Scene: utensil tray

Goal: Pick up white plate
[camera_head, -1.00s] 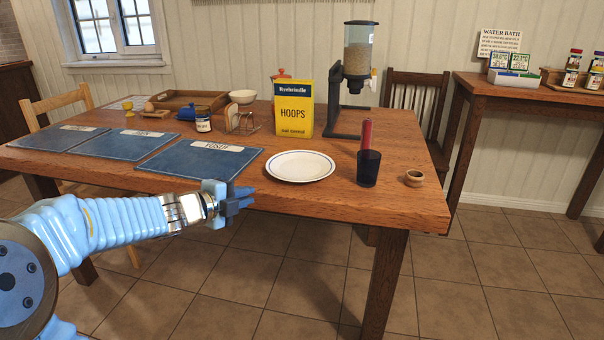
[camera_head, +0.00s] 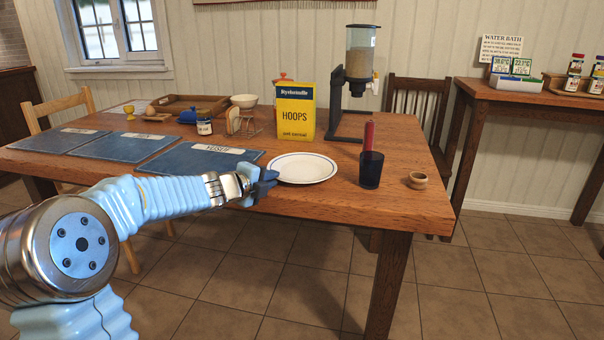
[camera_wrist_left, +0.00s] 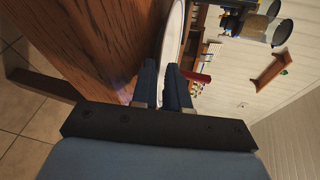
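The white plate (camera_head: 303,168), with a thin dark ring near its rim, lies flat on the wooden table near its front edge. My left gripper (camera_head: 270,180) is at the plate's left edge, at about table height. In the left wrist view, its two dark fingers (camera_wrist_left: 163,75) are a narrow gap apart, with the plate's rim (camera_wrist_left: 172,42) just past and between their tips. Whether the fingers touch the rim is hard to see. My right gripper is not in view.
Right of the plate stands a dark cup (camera_head: 371,171) with a red-handled item, then a small wooden bowl (camera_head: 418,181). The yellow cereal box (camera_head: 295,112) stands behind. Blue placemats (camera_head: 195,160) lie to the left. The table's front edge (camera_head: 330,213) runs close below the gripper.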

